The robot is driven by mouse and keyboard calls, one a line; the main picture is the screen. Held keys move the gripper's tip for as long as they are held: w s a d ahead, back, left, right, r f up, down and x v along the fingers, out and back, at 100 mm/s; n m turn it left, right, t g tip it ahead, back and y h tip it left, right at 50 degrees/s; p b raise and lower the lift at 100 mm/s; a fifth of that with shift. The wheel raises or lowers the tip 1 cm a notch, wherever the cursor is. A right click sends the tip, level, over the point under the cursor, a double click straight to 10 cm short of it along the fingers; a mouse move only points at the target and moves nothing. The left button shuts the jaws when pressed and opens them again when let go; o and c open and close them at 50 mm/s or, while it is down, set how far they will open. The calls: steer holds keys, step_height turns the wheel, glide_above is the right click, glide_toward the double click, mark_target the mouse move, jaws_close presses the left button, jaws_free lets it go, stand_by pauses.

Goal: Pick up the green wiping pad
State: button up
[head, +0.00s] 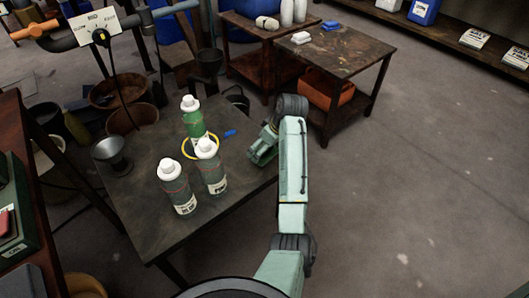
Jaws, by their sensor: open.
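I cannot make out a green wiping pad in the head view. My mint-green gripper (259,156) is over the right edge of the dark near table (150,235), to the right of the bottles. Its fingers are small and partly hidden by its own body, and I see nothing held in it. A blue pad (331,26) and a white pad (301,38) lie on the brown far table (345,55), well beyond my gripper.
A green bottle (192,120) and two grey-green bottles (177,190) (210,168) stand on the near table, with a yellow ring (186,153), a small blue item (230,133) and a metal funnel (113,152). Open floor (430,180) lies to the right.

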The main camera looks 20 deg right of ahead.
steer(key=shift+x, duration=0.75)
steer(key=shift+c, duration=0.4)
steer(key=shift+r, duration=0.1)
steer(key=c, duration=1.3)
steer(key=shift+r, duration=0.1)
steer(key=shift+c, duration=1.3)
steer(key=shift+r, duration=0.35)
step_height(320, 180, up, 2)
steer(key=shift+r, duration=0.1)
steer(key=s+a+r+p, duration=0.1)
steer(key=s+a+p, duration=0.1)
steer(key=s, duration=0.5)
steer(key=s+a+p, duration=0.2)
steer(key=s+p, duration=0.1)
steer(key=s, duration=0.5)
steer(key=shift+s+a+r, duration=0.2)
steer(key=shift+a+r, duration=0.15)
steer(key=shift+r, duration=0.05)
